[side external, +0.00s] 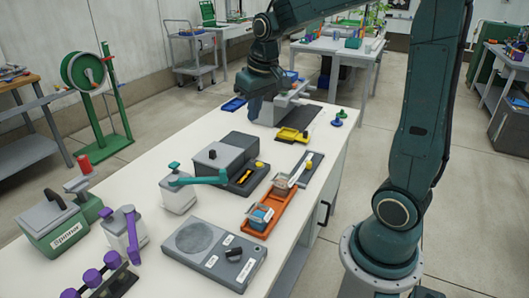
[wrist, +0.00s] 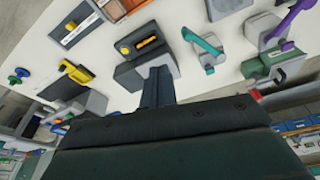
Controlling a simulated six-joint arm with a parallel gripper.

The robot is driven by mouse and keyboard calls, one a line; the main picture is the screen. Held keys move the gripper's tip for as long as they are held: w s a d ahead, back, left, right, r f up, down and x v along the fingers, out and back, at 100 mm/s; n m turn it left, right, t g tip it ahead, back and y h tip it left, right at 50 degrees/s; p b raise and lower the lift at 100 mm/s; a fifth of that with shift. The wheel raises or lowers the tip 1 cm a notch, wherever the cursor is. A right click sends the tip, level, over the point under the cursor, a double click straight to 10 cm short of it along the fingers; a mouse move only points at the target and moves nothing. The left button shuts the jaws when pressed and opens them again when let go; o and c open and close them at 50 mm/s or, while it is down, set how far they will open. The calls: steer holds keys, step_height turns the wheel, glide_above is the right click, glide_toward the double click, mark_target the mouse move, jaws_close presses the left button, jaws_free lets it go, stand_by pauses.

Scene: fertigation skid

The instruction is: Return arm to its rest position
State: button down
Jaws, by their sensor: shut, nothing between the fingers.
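My gripper (side external: 256,108) is at the far end of the white bench (side external: 150,165) in the side external view, pointing down beside a grey clamp-like device (side external: 289,103). Its dark fingers are together and nothing shows between them. In the wrist view my gripper (wrist: 156,84) shows as a dark narrow shape reaching toward the bench items. Whether the fingertips touch the grey device or the bench is unclear. My arm bends from its base at the right, up and over, down to the gripper.
A green box (side external: 52,228) and purple-handled device (side external: 124,232) stand at left. Open floor lies beyond.

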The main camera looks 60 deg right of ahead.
steer(key=s+a+r+n+t, duration=0.1)
steer(key=s+a, duration=0.4)
steer(key=s, duration=0.4)
steer(key=s+a+r+n+t, duration=0.1)
steer(key=s+a+n+t, duration=0.1)
steer(key=s+a, duration=0.3)
steer(key=shift+s+a+r+y, duration=0.3)
steer(key=shift+s+r+y, duration=0.1)
steer(key=shift+s, duration=1.7)
